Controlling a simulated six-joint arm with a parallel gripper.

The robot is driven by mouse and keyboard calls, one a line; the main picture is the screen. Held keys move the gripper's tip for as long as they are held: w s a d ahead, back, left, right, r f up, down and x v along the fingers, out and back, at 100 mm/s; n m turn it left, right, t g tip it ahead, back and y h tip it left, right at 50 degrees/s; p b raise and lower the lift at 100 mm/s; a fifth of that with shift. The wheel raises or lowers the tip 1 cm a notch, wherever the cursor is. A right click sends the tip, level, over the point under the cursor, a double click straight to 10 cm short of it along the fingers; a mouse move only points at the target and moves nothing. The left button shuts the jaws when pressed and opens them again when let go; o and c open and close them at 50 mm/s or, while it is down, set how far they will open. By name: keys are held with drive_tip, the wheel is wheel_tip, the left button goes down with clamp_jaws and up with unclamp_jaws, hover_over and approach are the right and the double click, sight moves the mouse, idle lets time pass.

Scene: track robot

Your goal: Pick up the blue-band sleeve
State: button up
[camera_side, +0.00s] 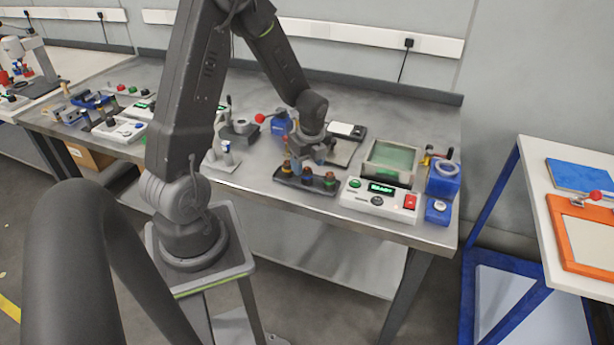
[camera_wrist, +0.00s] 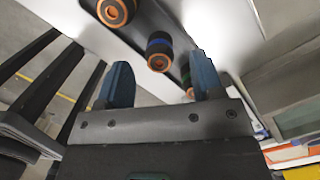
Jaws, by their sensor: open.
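The blue-band sleeve (camera_wrist: 158,44) shows in the wrist view between my two finger tips, dark with a blue band and an orange ring at its end. It stands in a dark tray (camera_side: 282,180), in the middle of a row of sleeves; in the side view the sleeve (camera_side: 307,175) is small. My gripper (camera_wrist: 160,68) is open and empty, with blue fingers apart. In the side view my gripper (camera_side: 318,153) hangs just above the tray. I cannot tell the exact gap to the sleeve.
Another orange-ringed sleeve (camera_wrist: 116,12) stands at one side, and a green-banded one (camera_side: 330,181) at the other. A white control box (camera_side: 375,200) with a lit display and an open-topped box (camera_side: 390,160) stand to the right. A red-knobbed lever (camera_side: 260,118) is behind left.

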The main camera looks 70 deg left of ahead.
sight(307, 169)
drive_tip(key=shift+a+f, duration=0.1)
drive_tip(key=shift+f, duration=1.4)
drive_tip(key=shift+c, duration=0.2)
drive_tip(key=c, duration=1)
drive_tip(key=shift+r, duration=0.1)
